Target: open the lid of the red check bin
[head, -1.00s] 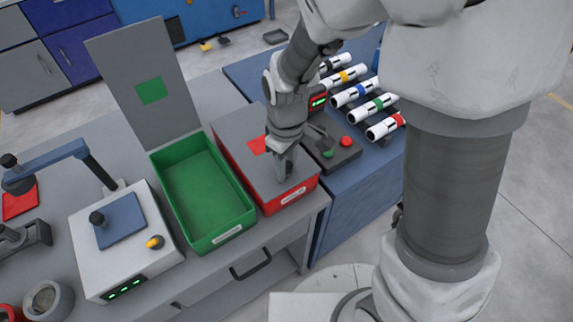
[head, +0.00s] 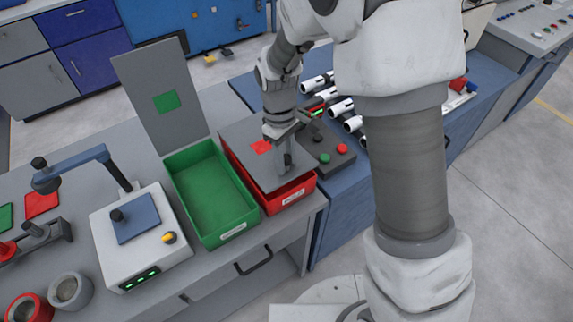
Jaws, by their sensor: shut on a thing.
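The red check bin (head: 290,200) stands on the grey bench, right of the green bin. Its grey lid (head: 245,145), marked with a red square, is tilted up a little. The lid's front edge is apart from the bin's rim, and a strip of red inside wall shows below it. My gripper (head: 286,170) points down at the lid's front part and is shut on the lid there. The fingertips and the exact spot they hold are small and partly hidden.
The green bin (head: 228,222) has its lid (head: 165,95) standing upright. A white device (head: 140,238) stands left of it. A dark box with buttons (head: 328,150) and several white pipes (head: 340,107) are to the right, partly behind my arm.

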